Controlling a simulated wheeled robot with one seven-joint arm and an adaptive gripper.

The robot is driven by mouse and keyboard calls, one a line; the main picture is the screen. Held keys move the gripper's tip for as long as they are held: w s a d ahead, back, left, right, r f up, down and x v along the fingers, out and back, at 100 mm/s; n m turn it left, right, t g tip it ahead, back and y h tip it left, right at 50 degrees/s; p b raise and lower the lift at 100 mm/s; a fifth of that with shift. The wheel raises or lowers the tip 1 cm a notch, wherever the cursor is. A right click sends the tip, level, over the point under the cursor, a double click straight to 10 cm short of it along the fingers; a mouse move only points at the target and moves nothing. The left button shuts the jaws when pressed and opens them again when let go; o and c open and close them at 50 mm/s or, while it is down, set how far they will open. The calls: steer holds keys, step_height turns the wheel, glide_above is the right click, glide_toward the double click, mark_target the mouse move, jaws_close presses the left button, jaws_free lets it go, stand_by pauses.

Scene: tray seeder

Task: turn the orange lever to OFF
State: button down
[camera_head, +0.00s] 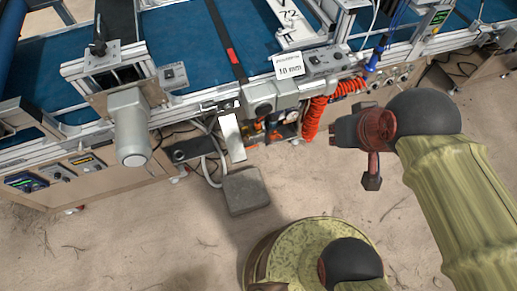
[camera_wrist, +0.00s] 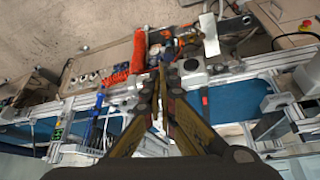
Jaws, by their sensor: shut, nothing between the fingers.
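A cluster of small orange and red parts (camera_head: 276,133) sits low on the front of the machine, left of the coiled orange hose. It also shows in the wrist view (camera_wrist: 166,35), just beyond my fingertips. I cannot tell for sure which of these parts is the orange lever, nor read an OFF mark. My gripper (camera_head: 337,132) is in front of the machine, right of the cluster and apart from it in the head view. In the wrist view its fingers (camera_wrist: 170,68) come together, shut and empty, pointing toward the cluster.
A coiled orange hose (camera_head: 317,115) hangs between the cluster and my gripper. A bent metal plate (camera_head: 232,137) sticks out left of the cluster. A grey block (camera_head: 245,191) lies on the sandy ground below. A blue belt (camera_head: 190,45) runs along the machine top. The ground in front is mostly clear.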

steer(key=w+a+f+n+g, duration=0.1)
steer(key=w+a+f+g, duration=0.2)
steer(key=f, duration=0.9)
steer(key=w+a+f+g, duration=0.25)
steer(key=w+f, duration=0.25)
steer(key=f, duration=0.8)
steer(key=w+a+f+n+g, duration=0.1)
steer(key=w+a+f+g, duration=0.2)
steer(key=f, duration=0.9)
steer(key=w+a+f+n+t, duration=0.1)
steer(key=a+f+t, duration=0.15)
steer(key=f, duration=1.75)
steer(key=w+a+f+t, duration=0.1)
steer(key=a+f+t, duration=0.15)
steer(key=f, duration=1.65)
steer(key=w+a+r+t+y, duration=0.1)
steer(key=w+r+t, duration=0.1)
steer(key=w+t, duration=0.2)
steer(key=w+a+r+t+y, duration=0.2)
steer(key=w+t, duration=0.2)
steer(key=w, duration=0.5)
steer(key=shift+w+a+r+t+b, duration=0.2)
steer(key=shift+w+a+t+b, duration=0.1)
steer(key=shift+t+b, duration=0.05)
